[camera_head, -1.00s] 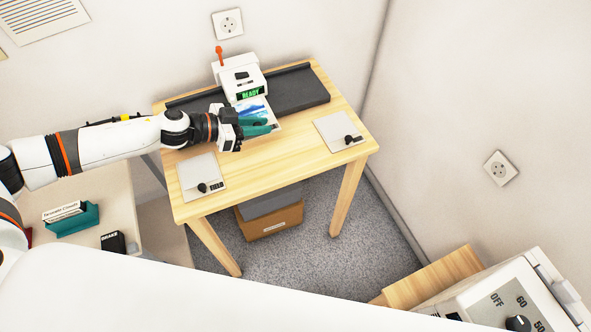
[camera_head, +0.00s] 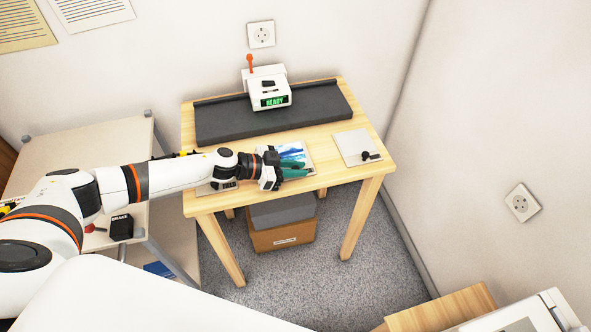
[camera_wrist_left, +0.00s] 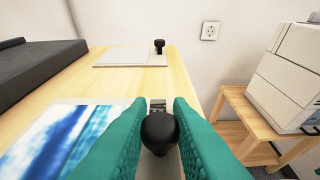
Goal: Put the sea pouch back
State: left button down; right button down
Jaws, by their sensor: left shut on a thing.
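The sea pouch (camera_head: 296,151), a flat white-edged sheet with a blue and white sea picture, is at the front middle of the wooden table. My left gripper (camera_head: 298,171) has teal fingers at its front edge. In the left wrist view the fingers (camera_wrist_left: 160,125) are shut on a black knob (camera_wrist_left: 160,133), with the sea pouch (camera_wrist_left: 60,140) beside it on the left. I cannot tell whether the pouch touches the table. A pale plate with a FIELD label (camera_head: 223,186) is mostly hidden under my left arm. My right gripper is not in view.
A white machine (camera_head: 268,88) with a green READY display and an orange lever stands at the back on a dark bed (camera_head: 225,121). A pale plate with a black knob (camera_head: 355,146) lies at the table's right. A cardboard box (camera_head: 283,236) is underneath.

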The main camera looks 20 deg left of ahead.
pick_arm(q)
jog(key=shift+f, duration=0.2)
jog(key=c, duration=1.3)
grip_release()
jog(key=shift+r, duration=0.25)
jog(key=v, duration=1.2)
jog(key=shift+f, duration=0.1)
